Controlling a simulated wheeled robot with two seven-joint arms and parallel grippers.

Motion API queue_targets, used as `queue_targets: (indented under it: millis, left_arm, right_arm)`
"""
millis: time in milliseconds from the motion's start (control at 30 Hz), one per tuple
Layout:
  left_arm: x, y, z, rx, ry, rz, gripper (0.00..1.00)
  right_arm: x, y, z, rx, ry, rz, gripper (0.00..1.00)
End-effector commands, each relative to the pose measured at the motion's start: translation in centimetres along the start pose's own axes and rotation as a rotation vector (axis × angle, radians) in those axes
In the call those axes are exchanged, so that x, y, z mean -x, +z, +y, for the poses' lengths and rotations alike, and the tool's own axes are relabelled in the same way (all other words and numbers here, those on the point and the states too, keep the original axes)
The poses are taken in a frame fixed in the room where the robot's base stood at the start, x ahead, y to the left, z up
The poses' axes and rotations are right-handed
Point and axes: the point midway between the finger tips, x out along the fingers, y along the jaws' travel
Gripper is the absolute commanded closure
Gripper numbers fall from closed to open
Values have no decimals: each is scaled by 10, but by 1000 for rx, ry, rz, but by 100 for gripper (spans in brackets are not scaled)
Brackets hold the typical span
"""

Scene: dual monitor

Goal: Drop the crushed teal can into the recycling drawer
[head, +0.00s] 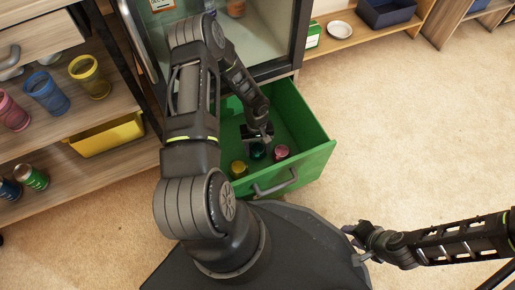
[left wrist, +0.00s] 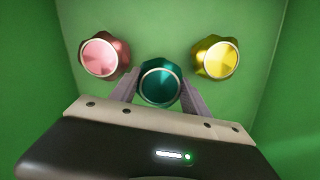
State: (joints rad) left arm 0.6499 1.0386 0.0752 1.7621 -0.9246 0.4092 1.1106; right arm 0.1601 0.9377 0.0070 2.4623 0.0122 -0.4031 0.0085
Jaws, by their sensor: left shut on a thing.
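The crushed teal can (left wrist: 160,84) is between the fingers of my left gripper (left wrist: 160,92), which is shut on it. In the head view the teal can (head: 257,151) shows inside the green recycling drawer (head: 318,151), below my left gripper (head: 262,140). The drawer is pulled open. A pink can (left wrist: 104,56) and a yellow can (left wrist: 216,59) are in the drawer on either side of the teal can. Whether the teal can touches the drawer floor I cannot tell. My right gripper (head: 358,243) is at the lower right, over the floor and away from the drawer, apparently open.
A wooden shelf (head: 75,115) at the left holds several cups, cans and a yellow bin (head: 108,135). A glass-fronted cabinet (head: 265,40) stands behind the drawer. A low shelf (head: 345,38) at the back holds a white plate (head: 339,29) and a dark bin (head: 388,11). The floor at right is clear.

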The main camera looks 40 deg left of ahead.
Motion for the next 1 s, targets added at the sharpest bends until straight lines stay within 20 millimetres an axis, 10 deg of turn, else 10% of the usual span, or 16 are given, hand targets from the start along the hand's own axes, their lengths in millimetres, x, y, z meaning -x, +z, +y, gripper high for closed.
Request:
queue_targets:
  millis: [567, 600, 1000]
  left_arm:
    - [-12, -1, 0, 0, 0, 0, 83]
    - [-12, -1, 0, 0, 0, 0, 43]
    - [-12, -1, 0, 0, 0, 0, 24]
  right_arm:
    - [-9, -1, 3, -1, -2, 1, 64]
    - [-9, -1, 3, -1, -2, 1, 64]
    - [-9, -1, 3, -1, -2, 1, 64]
